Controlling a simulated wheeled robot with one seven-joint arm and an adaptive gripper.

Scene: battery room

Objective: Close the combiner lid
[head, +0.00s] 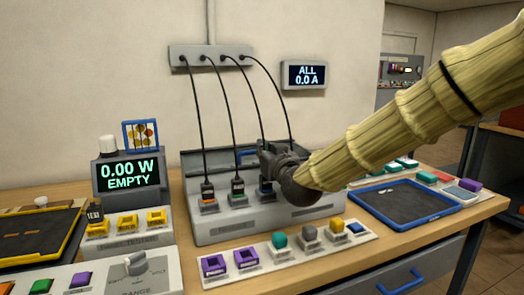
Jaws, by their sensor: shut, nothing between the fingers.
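The combiner (205,232) is a grey box in the middle of the workbench, with a row of coloured plugs on its top. My gripper (268,163) is shut and empty, over the right half of the box and in front of the lid. It hides part of the lid and some plugs. I cannot tell whether it touches the lid.
Several black cables hang from a wall strip (212,56) to the combiner. A display reading 0.00 W (130,174) stands left. A row of coloured blocks (280,240) lies in front. A blue-rimmed tray (405,228) lies right. A wall display (303,75) reads 0.0 A.

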